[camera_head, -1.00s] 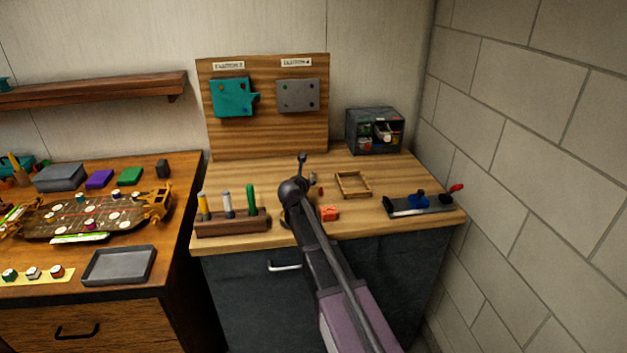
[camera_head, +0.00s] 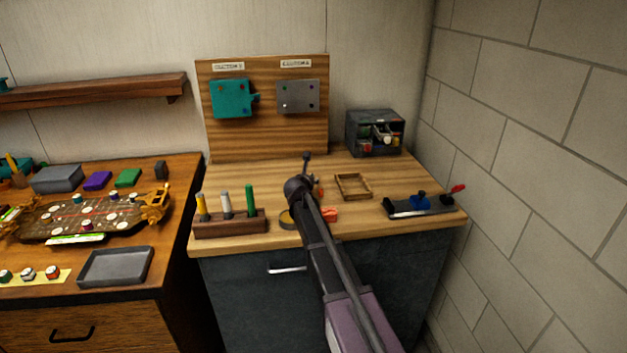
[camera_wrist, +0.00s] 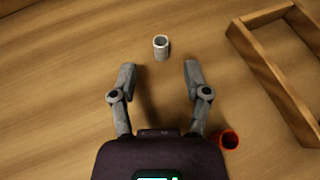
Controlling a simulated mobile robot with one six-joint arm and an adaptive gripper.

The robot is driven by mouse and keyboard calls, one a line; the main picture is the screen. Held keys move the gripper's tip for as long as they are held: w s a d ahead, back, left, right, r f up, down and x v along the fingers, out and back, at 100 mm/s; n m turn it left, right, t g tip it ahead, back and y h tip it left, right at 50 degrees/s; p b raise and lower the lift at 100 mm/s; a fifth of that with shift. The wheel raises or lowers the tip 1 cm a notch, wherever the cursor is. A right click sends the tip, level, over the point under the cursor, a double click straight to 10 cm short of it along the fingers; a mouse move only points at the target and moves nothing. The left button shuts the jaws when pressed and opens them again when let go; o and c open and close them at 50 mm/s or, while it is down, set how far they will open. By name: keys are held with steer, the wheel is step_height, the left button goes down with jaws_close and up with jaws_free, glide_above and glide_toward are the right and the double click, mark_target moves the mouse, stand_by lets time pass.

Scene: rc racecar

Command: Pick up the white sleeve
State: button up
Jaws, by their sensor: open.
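The white sleeve (camera_wrist: 161,47) is a small, short, hollow tube standing on the wooden bench top. In the wrist view it is at the upper middle, just beyond the fingertips and roughly centred between them. My gripper (camera_wrist: 160,70) is open, with nothing between its two grey fingers. The sleeve is apart from both fingers. In the head view my arm covers the area of the gripper, and I cannot make out the white sleeve there.
A wooden frame tray (camera_wrist: 262,70) lies to the right of my gripper, also visible in the head view (camera_head: 341,195). A red ring-shaped part (camera_wrist: 229,139) is beside the right finger. A holder with several coloured handles (camera_head: 230,225) stands left of my arm.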

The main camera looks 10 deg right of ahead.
steer(key=shift+b+x, duration=0.4)
steer(key=shift+x, duration=1.15)
steer(key=c, duration=0.7)
